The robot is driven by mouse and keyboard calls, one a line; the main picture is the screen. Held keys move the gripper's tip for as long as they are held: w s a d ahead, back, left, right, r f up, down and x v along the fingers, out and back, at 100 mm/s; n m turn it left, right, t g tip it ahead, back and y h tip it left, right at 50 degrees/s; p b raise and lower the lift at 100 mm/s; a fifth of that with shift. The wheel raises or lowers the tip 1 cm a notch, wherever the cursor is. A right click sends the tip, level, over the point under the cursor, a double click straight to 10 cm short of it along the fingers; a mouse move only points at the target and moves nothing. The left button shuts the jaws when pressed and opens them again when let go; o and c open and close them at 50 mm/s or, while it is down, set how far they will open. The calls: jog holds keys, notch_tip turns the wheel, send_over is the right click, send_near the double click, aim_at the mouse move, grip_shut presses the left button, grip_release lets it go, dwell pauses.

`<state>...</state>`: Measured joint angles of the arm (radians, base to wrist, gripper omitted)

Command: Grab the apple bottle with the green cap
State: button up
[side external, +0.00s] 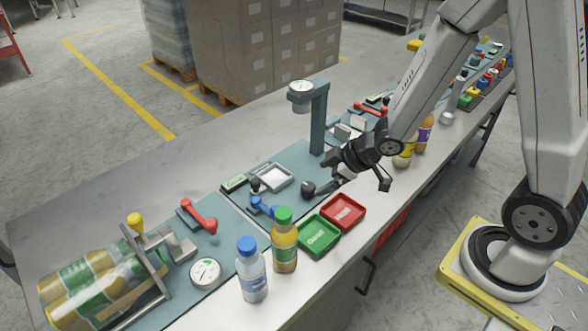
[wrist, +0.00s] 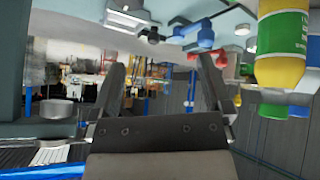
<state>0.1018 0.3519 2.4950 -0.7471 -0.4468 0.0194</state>
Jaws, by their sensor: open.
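The apple bottle (side external: 284,248) with the green cap stands upright near the front edge of the bench in the side view. It has yellow-orange juice and a green label. My gripper (side external: 350,174) is open and empty, above the bench to the right of and behind this bottle, well apart from it. In the wrist view, the two fingers (wrist: 161,65) stand apart with nothing between them. A yellow bottle with a green label (wrist: 283,45) shows upside down at the upper right there, partly cut off; I cannot tell for sure which bottle it is.
A blue-capped water bottle (side external: 251,272) stands close left of the apple bottle. A green tray (side external: 318,236) and a red tray (side external: 343,211) lie to its right. A blue-handled clamp (side external: 262,207) is just behind. Bottles lie in a rack (side external: 147,264) at left.

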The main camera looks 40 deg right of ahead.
aim_at(285, 235)
jog(key=s+a+f+n+g+y, duration=0.1)
jog(key=s+a+n+g+y, duration=0.1)
jog(key=s+a+n+y, duration=0.3)
jog(key=a+n+y, duration=0.1)
jog(key=a+y, duration=0.3)
jog(key=shift+s+g+y, duration=0.3)
jog(key=shift+g+y, duration=0.1)
jog(key=shift+x, duration=1.25)
jog(key=shift+f, duration=0.1)
jog(key=shift+x, duration=2.6)
jog(key=shift+w+d, duration=0.1)
